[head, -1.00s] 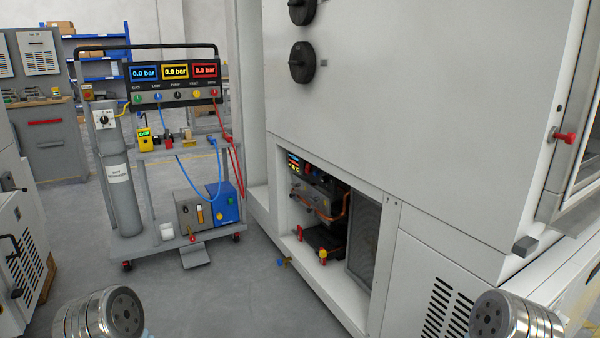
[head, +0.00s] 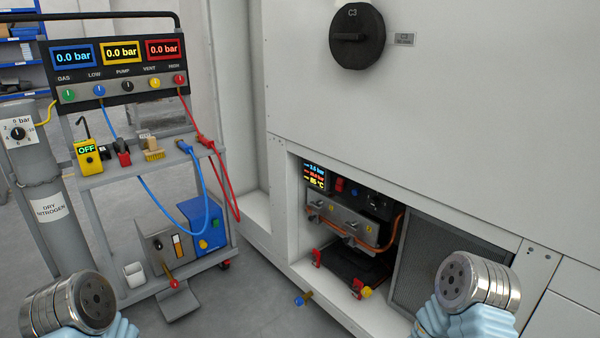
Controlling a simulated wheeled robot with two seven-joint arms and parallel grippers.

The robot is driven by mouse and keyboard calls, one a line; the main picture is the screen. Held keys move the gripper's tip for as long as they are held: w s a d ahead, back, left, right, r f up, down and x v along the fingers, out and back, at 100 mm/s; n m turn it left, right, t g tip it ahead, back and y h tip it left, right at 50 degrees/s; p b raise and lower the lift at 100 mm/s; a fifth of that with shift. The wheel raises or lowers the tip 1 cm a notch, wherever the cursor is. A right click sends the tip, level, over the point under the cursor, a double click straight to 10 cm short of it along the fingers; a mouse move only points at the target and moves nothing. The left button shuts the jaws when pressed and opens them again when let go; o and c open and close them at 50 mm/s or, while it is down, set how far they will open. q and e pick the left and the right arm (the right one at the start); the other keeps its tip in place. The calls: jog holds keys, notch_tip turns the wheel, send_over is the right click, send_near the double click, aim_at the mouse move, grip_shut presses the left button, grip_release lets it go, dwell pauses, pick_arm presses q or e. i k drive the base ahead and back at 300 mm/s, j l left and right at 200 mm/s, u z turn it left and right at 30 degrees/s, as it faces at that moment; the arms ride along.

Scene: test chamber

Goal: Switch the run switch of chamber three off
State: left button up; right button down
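The white chamber (head: 450,110) fills the right of the head view. A large round black knob or cover (head: 357,36) marked C3 sits on its front, with a small grey plate (head: 404,39) beside it. Below is an open bay with a small lit readout (head: 315,174) in blue, red and yellow. Beside the readout are a small red part (head: 339,185) and a blue part (head: 355,190) on a dark box. I cannot tell which part is the run switch, nor its position. Metal links of my arms show at both bottom corners; neither gripper's fingers show.
A grey trolley (head: 135,172) at left carries a gauge panel (head: 120,65) reading 0.0 bar, with blue and red hoses. A grey gas cylinder (head: 62,235) stands beside it. Grey floor shows between trolley and chamber.

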aim_at(339, 186)
jog(key=i+j, duration=0.3)
jog(key=j, duration=0.15)
jog(key=i+j+z, duration=0.1)
jog(key=i+j, duration=0.55)
jog(key=j, duration=0.25)
jog(key=z, duration=0.05)
